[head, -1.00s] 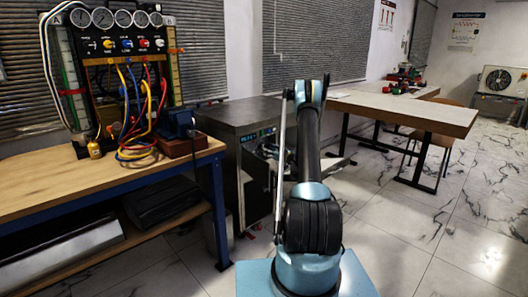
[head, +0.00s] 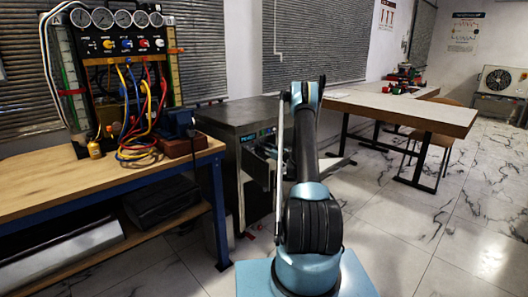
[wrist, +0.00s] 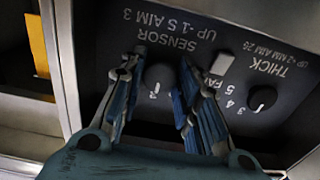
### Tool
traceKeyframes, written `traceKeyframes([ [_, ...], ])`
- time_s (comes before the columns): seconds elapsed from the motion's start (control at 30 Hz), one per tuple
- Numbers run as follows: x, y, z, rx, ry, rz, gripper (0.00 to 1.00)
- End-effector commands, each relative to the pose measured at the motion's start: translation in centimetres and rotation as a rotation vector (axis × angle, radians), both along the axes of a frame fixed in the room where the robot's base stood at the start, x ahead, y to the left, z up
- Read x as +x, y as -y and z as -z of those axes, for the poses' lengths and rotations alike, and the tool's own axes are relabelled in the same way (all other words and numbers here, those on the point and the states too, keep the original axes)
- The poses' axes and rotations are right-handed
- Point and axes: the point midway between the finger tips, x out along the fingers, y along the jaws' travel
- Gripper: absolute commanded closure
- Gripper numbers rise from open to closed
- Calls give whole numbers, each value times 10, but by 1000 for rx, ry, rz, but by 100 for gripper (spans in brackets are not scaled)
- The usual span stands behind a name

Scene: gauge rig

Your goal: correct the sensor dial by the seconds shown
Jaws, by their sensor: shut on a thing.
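In the wrist view a dark panel (wrist: 225,40) carries the lettering "SENSOR UP -1 S AIM 3". The round black sensor dial (wrist: 158,77) is beneath that lettering, between the two blue-grey fingers of my gripper (wrist: 161,72). The fingers are closed in on the dial from both sides and partly hide its scale. A pale mark shows on the dial, close to a small numeral that looks like 2. In the head view my gripper (head: 262,165) is at the front of the grey metal cabinet (head: 232,112), and the dial is hidden there.
A second black knob (wrist: 262,98), labelled THICK, is to the right on the panel. A small lit display (head: 248,138) is on the cabinet, partly hidden. A wooden bench (head: 60,180) with a gauge board (head: 115,50) and hoses stands to the left. Open tiled floor lies to the right.

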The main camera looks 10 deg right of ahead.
Motion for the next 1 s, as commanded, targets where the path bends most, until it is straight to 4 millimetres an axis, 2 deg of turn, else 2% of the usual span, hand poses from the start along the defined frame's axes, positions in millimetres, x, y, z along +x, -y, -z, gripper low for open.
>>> traceKeyframes([
  [0.37,-1,-1,0,103,-76,-7,94],
  [1.0,-1,-1,0,478,-347,-6,94],
])
